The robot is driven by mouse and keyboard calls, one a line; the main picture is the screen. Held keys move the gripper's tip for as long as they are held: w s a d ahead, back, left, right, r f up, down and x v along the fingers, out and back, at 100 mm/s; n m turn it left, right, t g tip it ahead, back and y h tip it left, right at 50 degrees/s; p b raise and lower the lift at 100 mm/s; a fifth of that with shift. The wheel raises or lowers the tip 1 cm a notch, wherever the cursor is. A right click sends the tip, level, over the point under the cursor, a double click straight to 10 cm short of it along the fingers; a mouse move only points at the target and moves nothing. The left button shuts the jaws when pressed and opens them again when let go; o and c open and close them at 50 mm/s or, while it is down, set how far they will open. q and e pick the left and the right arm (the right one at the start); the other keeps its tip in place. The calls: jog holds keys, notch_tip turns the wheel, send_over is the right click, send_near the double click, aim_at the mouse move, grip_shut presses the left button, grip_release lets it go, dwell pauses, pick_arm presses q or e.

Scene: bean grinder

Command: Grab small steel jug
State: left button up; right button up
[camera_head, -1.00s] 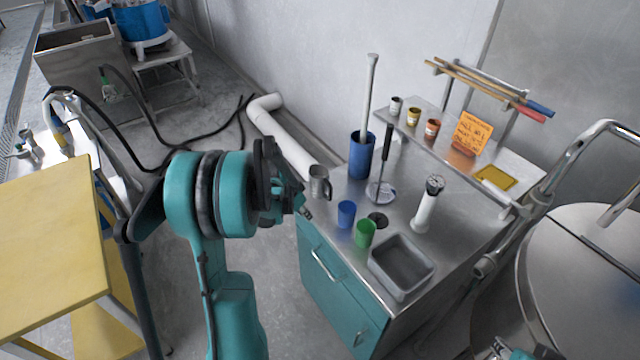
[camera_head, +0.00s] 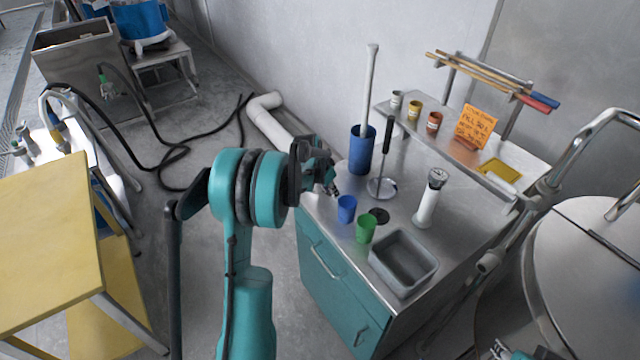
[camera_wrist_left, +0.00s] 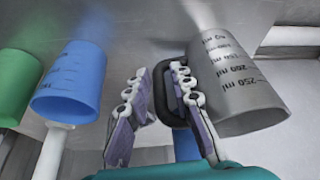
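The small steel jug (camera_wrist_left: 235,85) shows at the right of the left wrist view, grey with ml marks. Its dark handle (camera_wrist_left: 163,95) lies between the two fingers of my left gripper (camera_wrist_left: 160,75), close to the right finger. The fingers are apart, and I see no firm grip on the handle. In the head view my left gripper (camera_head: 332,184) is at the left back edge of the steel cabinet top, and it and the arm hide the jug. A small part of my right gripper (camera_head: 498,350) shows at the bottom edge; its fingers are unclear.
A blue cup (camera_head: 346,209) and a green cup (camera_head: 366,229) stand just in front of the gripper. A tall blue container (camera_head: 361,150) is behind it. A grey basin (camera_head: 404,263) and a white-handled tool (camera_head: 429,200) are farther right on the cabinet top (camera_head: 455,235).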

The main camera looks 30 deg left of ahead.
pick_arm(q)
grip_shut()
jog(key=shift+r, duration=0.2)
jog(key=shift+r+p, duration=0.8)
jog(key=shift+r, duration=0.4)
jog(key=shift+d+r+p, duration=0.15)
jog(key=shift+r+p, duration=0.3)
jog(key=shift+r, duration=0.45)
jog(key=s+d+r+p, duration=0.3)
jog(key=d+r, duration=0.3)
jog(key=d, duration=0.4)
jog(key=shift+s+r, duration=0.2)
jog(key=shift+s, duration=0.65)
jog(key=shift+d, duration=0.2)
